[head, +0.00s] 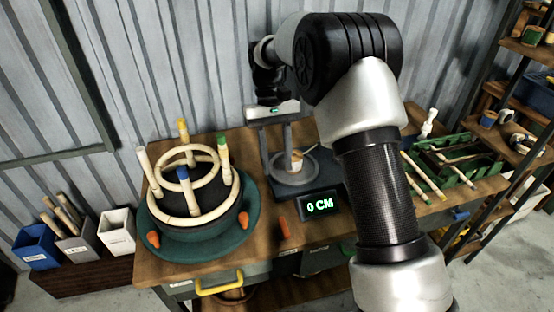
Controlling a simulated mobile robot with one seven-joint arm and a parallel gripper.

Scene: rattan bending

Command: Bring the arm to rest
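My arm rises from the lower right, bends at the top and reaches away to the left. My gripper (268,86) is the small dark end of it, above and behind the measuring stand (297,185). Its fingers are too small and dark to tell whether they are open or shut, and I see nothing clearly held in it. Part of the bench on the right is hidden behind my arm.
A round former with rattan rings (182,178) and upright colour-tipped poles stands on a green turntable (207,242) at the bench's left. A display (320,205) reads "0 CM". A green crate (451,170) sits right; bins (116,236) stand left; shelves (527,55) rise at right.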

